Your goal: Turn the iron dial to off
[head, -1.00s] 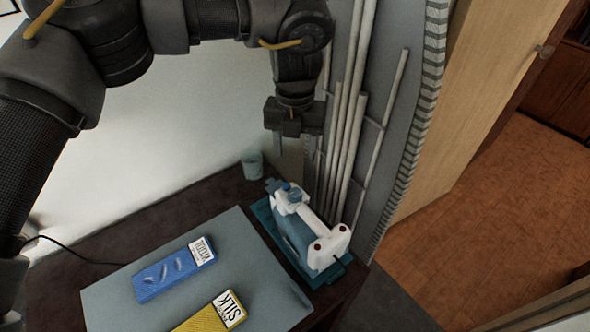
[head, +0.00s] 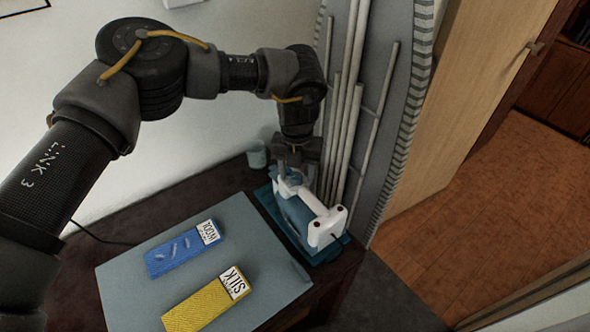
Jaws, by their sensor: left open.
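The white and blue iron (head: 322,222) sits on a teal rest (head: 270,200) at the right back part of the dark table. Its blue dial, seen on top of the iron a second ago, is now hidden by my left gripper. My left gripper (head: 297,174) points down at the far end of the iron, with its fingers around the dial's place. It is open. I cannot tell whether its fingers touch the dial. My right gripper is not in view.
A grey-blue board (head: 225,215) carries a blue WOOL packet (head: 178,252) and a yellow SILK packet (head: 205,304). A small teal cup (head: 257,154) stands behind the iron. Pale vertical pipes (head: 345,110) rise close beside it. Open floor (head: 470,200) lies to the right.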

